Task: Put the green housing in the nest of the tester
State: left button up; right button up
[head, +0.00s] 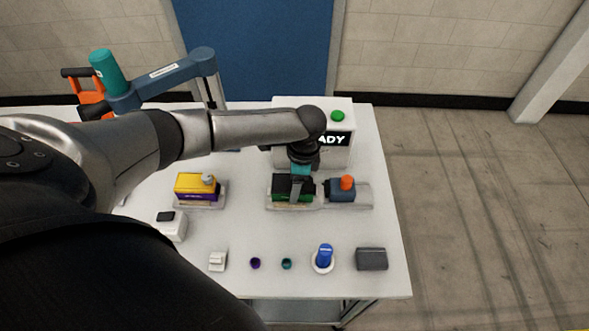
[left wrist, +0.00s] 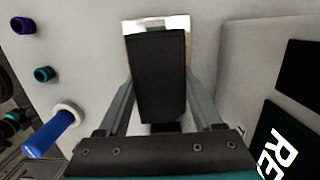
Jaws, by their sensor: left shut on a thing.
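The green housing (head: 281,195), with a black top, is in my left gripper (head: 296,190) at the tester's front. In the left wrist view the housing's black top (left wrist: 159,75) fills the space between the two fingers (left wrist: 160,88), one on each side. The housing is over or in the pale nest (head: 270,206) in front of the tester (head: 345,155); whether it is fully seated I cannot tell. The tester's dark display, partly hidden by my arm, shows "ADY". My right gripper is not in view.
A blue-grey block with an orange knob (head: 347,184) stands right beside the nest. A yellow and purple housing (head: 190,186) sits on a pale holder to the left. A blue-handled tool (head: 324,256), small cups and a grey box (head: 372,259) line the front edge.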

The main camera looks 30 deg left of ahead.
pick_arm(q)
jog(key=o, duration=1.5)
jog(key=r, duration=0.5)
jog(key=d+r, duration=0.1)
jog(key=r, duration=0.4)
jog(key=w+r+p, duration=0.1)
jog(key=r, duration=0.4)
jog(key=shift+d+r, duration=0.1)
jog(key=shift+d, duration=0.2)
